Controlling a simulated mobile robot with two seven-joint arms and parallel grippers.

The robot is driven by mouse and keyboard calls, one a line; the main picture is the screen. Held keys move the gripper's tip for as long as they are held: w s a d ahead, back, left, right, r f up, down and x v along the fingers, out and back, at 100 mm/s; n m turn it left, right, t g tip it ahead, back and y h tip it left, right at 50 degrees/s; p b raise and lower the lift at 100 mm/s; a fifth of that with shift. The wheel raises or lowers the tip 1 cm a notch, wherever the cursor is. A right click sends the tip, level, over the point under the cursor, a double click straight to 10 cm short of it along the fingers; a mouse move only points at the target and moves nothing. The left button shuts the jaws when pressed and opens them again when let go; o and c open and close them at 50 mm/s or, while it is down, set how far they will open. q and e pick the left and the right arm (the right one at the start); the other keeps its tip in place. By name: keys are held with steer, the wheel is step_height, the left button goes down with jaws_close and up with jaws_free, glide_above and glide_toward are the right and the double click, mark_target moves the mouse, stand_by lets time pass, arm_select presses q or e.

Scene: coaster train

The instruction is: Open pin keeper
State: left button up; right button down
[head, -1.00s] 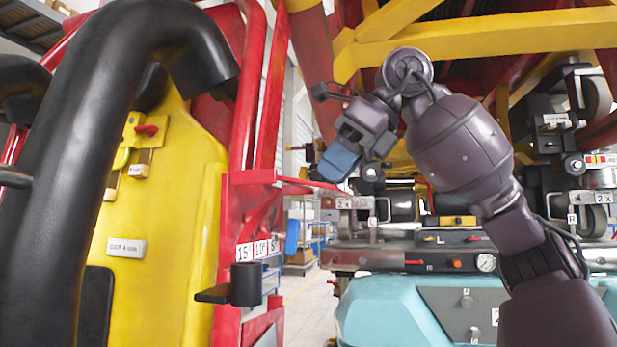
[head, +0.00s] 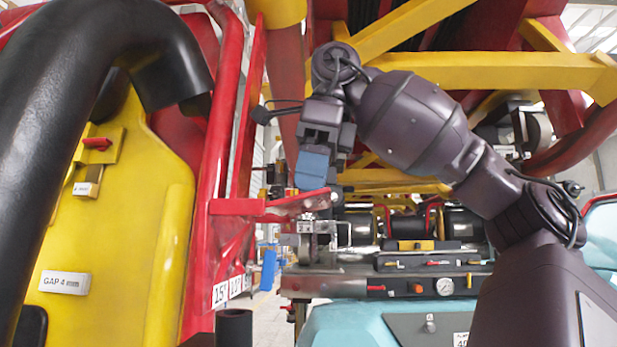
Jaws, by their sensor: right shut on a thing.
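My right gripper (head: 311,172) hangs with its blue fingertips down, just above the end of a red bracket (head: 270,207) that sticks out from the red frame. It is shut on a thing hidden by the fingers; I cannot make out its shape. Small metal parts (head: 308,227) show right below the fingers, at the bracket's end. I cannot pick out the pin keeper for certain. My left gripper is not in view.
A thick black padded bar (head: 60,110) and a yellow panel (head: 130,235) with a small red-handled latch (head: 97,143) fill the left. A black cup-like tube (head: 234,327) is low beside the red frame. A teal cart (head: 370,322) with a gauge (head: 445,286) stands behind. Yellow beams (head: 480,90) cross above.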

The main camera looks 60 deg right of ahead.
stand_by(0.4)
steer(key=c, duration=0.9)
jaws_free()
